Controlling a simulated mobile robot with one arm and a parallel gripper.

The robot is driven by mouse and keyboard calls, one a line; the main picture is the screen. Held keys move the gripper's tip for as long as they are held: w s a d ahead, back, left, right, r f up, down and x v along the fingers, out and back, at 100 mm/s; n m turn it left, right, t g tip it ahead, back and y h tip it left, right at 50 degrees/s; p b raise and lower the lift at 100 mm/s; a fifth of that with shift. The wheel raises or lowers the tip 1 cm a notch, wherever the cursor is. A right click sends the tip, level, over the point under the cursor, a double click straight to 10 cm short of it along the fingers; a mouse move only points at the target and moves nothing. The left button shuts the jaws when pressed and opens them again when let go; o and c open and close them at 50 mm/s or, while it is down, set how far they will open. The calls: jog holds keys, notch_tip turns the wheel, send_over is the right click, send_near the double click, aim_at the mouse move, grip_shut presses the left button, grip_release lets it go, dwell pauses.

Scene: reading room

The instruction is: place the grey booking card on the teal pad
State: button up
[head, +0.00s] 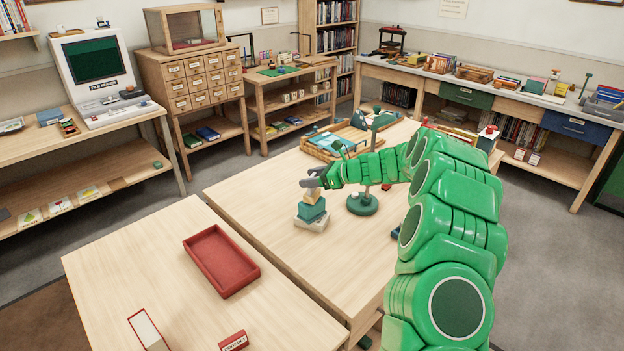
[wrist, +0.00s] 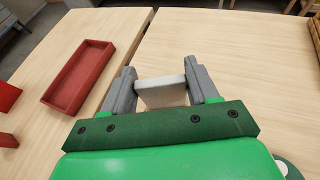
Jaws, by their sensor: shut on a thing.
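My gripper (wrist: 163,90) is shut on a pale grey flat piece (wrist: 162,93), which looks like the grey booking card. The piece sits between the two grey fingers in the wrist view. In the head view my gripper (head: 312,184) is over the near wooden table, just above a small stack with teal blocks (head: 312,211) on a pale base (head: 311,224). I cannot tell whether the held piece touches the stack. A teal pad is not clearly identifiable; the teal surface in the stack is partly hidden by my gripper.
A red tray (head: 221,260) lies on the left table (head: 150,265), with a red-and-white box (head: 147,331) in front. A green stand (head: 362,203) is close right of my gripper. A wooden tray with blue items (head: 332,143) is behind.

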jog(key=shift+f, duration=0.3)
jog(key=o, duration=1.4)
jog(key=shift+r, duration=0.1)
